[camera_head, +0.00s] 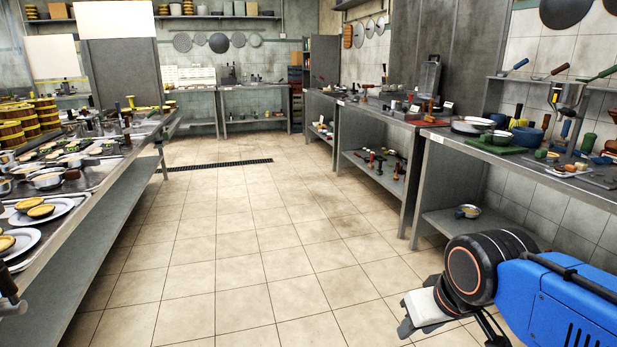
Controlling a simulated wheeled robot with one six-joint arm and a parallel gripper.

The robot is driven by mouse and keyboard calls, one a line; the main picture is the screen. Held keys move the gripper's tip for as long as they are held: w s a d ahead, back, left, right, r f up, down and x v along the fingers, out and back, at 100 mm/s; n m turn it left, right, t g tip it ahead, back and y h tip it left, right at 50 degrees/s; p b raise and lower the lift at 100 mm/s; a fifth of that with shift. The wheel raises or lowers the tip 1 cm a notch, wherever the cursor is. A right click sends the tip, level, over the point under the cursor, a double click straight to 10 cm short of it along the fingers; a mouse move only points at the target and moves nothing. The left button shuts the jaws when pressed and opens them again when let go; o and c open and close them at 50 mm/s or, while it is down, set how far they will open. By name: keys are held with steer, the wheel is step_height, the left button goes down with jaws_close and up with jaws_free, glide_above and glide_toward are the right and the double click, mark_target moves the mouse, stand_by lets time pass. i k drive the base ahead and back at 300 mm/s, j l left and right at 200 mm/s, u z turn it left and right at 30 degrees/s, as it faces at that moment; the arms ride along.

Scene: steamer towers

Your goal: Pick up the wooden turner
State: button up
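I cannot pick out a wooden turner for certain; the tools on the counters are small and crowded. My gripper (408,318) is at the lower right, low over the floor in front of the right counter (436,166). It is apart from every counter and nothing shows in it. Its fingers are partly turned from view, so I cannot tell whether they are open or shut.
A long metal counter (82,203) with plates and pans runs along the left. The right counter bears pans, a green board (492,146) and tools. Stacked steamers (12,126) stand at the far left. The tiled floor (225,240) between the counters is clear.

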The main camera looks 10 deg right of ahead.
mark_target(427, 118)
steer(key=i+l+z, duration=0.1)
steer(key=i+z, duration=0.35)
steer(key=i, duration=1.2)
steer(key=i+z, duration=0.1)
steer(key=i, duration=0.8)
steer(key=i+j, duration=0.2)
steer(key=i, duration=0.7)
steer(key=l+z, duration=0.05)
